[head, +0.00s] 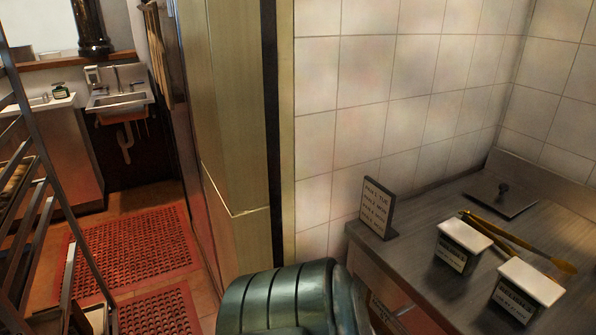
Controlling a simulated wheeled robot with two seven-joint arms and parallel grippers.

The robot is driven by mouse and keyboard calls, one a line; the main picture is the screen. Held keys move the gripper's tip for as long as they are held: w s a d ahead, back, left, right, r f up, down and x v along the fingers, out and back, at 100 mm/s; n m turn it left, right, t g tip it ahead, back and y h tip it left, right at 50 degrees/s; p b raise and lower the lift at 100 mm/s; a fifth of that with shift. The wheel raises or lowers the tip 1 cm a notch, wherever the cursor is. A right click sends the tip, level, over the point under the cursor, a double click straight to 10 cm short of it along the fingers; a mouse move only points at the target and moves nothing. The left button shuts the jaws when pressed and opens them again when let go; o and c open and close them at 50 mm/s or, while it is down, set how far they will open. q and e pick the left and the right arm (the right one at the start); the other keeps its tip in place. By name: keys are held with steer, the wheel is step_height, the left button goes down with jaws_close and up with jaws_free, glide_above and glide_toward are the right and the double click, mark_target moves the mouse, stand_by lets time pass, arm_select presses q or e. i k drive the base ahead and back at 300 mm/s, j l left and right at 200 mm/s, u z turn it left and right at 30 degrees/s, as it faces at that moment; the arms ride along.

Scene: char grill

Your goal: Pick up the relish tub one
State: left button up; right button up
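Two small tubs with white lids and dark sides with white labels stand on the grey metal counter at the right of the head view. One tub (463,246) is farther back and left. The other tub (527,291) is nearer and to the right. Their label text is too small to read, so I cannot tell which is the relish tub. Both stand upright and apart from each other. Neither of my grippers is in view.
Yellow-handled tongs (530,248) lie beside the tubs. A small sign (377,208) stands at the counter's left edge, and a flat lid with a knob (502,197) lies at the back. A wire rack, sink (120,103) and red floor mats (135,255) are at left.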

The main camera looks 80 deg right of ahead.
mark_target(459, 247)
steer(key=z, duration=3.8)
